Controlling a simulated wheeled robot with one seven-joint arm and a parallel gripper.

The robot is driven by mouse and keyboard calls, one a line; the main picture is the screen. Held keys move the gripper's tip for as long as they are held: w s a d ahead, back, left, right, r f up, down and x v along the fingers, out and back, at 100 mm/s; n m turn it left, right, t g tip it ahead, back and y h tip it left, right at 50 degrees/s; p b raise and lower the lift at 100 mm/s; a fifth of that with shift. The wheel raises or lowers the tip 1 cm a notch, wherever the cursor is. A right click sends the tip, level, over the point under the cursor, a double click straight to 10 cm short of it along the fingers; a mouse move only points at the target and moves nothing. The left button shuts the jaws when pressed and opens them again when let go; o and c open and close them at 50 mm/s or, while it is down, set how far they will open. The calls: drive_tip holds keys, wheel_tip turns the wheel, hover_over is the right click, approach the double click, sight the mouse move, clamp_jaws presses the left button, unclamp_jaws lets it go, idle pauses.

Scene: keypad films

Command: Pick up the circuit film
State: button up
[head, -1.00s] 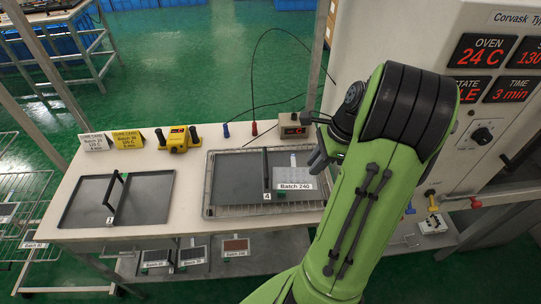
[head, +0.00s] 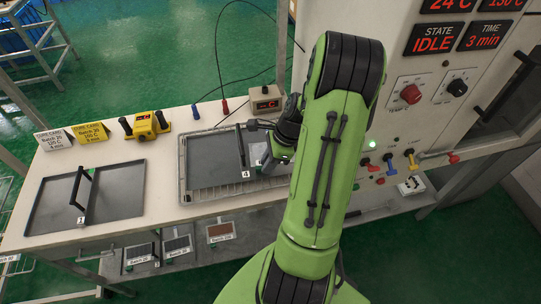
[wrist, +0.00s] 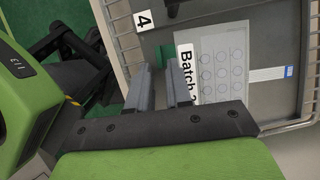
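The circuit film (wrist: 222,72) is a pale sheet with rows of circles, a "Batch 2.." label, and a white tail with a blue end. It lies in the right part of tray 4 (wrist: 268,20). A green tab (wrist: 166,54) sits at its label edge. My gripper (wrist: 162,70) is open, its two fingers apart, with the tips beside the label and near the green tab. I cannot tell whether they touch it. In the head view my gripper (head: 272,160) is over the tray's right part and hides most of the film.
Tray 4 (head: 212,174) has an upright dark bar and rests on a wire rack. Tray 1 (head: 118,190), empty, stands at the left. The oven (head: 400,60) is at right. Several films lie on the lower shelf (head: 178,247).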

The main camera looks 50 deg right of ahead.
drive_tip(key=shift+x, duration=0.75)
drive_tip(key=shift+r, duration=0.1)
drive_tip(key=shift+c, duration=0.4)
clamp_jaws()
